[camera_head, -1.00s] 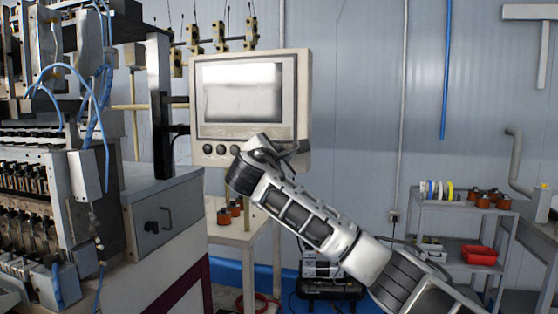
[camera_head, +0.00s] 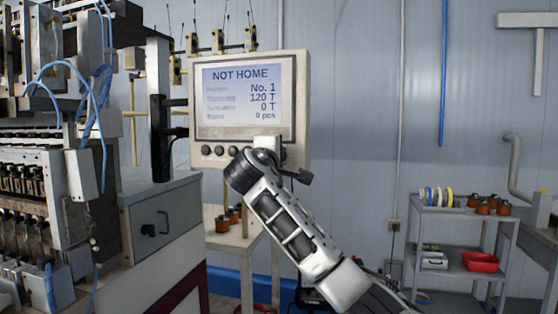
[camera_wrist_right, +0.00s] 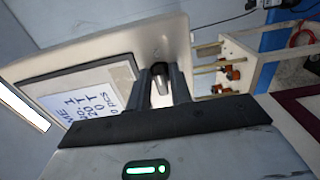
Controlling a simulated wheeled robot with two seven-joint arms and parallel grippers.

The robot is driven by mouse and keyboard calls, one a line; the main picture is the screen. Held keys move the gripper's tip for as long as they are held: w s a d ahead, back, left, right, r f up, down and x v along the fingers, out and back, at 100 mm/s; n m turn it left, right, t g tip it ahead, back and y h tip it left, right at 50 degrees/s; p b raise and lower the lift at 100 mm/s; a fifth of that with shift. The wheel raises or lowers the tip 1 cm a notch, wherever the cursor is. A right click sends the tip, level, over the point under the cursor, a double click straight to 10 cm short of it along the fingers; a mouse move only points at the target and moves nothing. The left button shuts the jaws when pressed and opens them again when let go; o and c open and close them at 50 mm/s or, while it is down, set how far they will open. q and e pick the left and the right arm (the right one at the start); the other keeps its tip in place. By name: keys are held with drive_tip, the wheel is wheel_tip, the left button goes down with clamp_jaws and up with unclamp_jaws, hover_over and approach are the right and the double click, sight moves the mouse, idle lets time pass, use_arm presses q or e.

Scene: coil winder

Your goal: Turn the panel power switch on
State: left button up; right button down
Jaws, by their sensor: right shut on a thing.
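The control panel (camera_head: 303,100) is a beige box with a screen (camera_head: 225,100) and several dark round knobs under it. The screen is lit and reads NOT HOME, No. 1, 120 T, 0 T. My right gripper (camera_head: 282,158) is at the panel's lower right corner and covers it in the head view. In the right wrist view my right gripper's two fingers (camera_wrist_right: 165,85) are shut around the power switch (camera_wrist_right: 160,72), a small dark and metallic part on the panel face. The switch is hidden in the head view. My left gripper is not in view.
The coil winder (camera_head: 30,160) with blue tubes stands at the left, beside a grey cabinet (camera_head: 150,240). A small table (camera_head: 225,232) with orange-brown spools is behind the panel. A shelf cart (camera_head: 455,275) with a red tray (camera_head: 480,262) stands at the right against the wall.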

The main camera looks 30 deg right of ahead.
drive_tip(key=shift+f, duration=0.1)
idle(0.4)
drive_tip(key=c, duration=1.5)
unclamp_jaws()
drive_tip(key=shift+o, duration=0.2)
drive_tip(key=shift+a, duration=0.1)
drive_tip(key=b+v, duration=0.3)
drive_tip(key=v, duration=1.3)
